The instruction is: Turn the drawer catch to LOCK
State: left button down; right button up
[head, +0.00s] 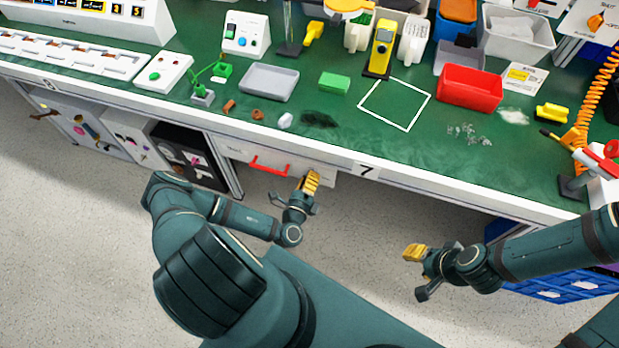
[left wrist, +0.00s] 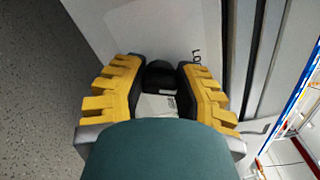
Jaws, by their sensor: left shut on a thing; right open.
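The drawer (head: 235,153) is a pale front under the green workbench, with a red handle (head: 268,166). My left gripper (head: 310,181) is at the right part of this front. In the left wrist view its yellow fingers (left wrist: 160,82) are shut on a dark knob, the drawer catch (left wrist: 160,70). Part of a printed label starting "LO" shows beside the right finger; the rest is covered. Which way the catch points cannot be told. My right gripper (head: 414,253) is open and empty, in front of the bench and apart from it.
The green bench top (head: 330,148) carries a red bin (head: 470,87), a grey tray (head: 269,82), a green block (head: 334,82) and other items. A blue crate (head: 560,287) stands under the bench at right. The floor in front is clear between my arms.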

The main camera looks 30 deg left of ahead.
pick_arm(q)
jog(key=n, duration=0.5)
jog(key=shift+n, duration=0.3)
dwell(0.4)
jog(key=c, duration=0.7)
grip_release()
jog(key=shift+o, duration=0.2)
jog(key=shift+f, duration=0.1)
jog(key=v, duration=1.2)
